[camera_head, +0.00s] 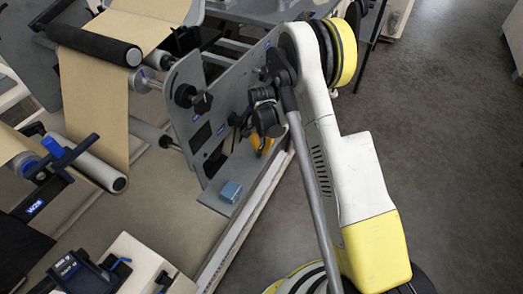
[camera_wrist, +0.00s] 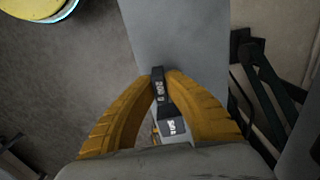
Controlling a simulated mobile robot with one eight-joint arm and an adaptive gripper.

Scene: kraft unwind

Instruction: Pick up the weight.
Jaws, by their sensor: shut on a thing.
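The weight (camera_wrist: 158,90) is a dark block with pale lettering, seen in the wrist view between the two yellow fingers of my gripper (camera_wrist: 164,77). The fingertips press on it from both sides. A grey, lettered face (camera_wrist: 174,127) shows just below it, between the fingers; I cannot tell whether it belongs to the weight. In the head view my gripper (camera_head: 266,146) is low beside the grey side plate of the machine, and the weight is hidden there. I cannot tell whether the weight touches the grey surface (camera_wrist: 180,40) under it.
Brown paper (camera_head: 95,95) runs over rollers at the left. Open floor (camera_head: 440,130) lies to the right.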

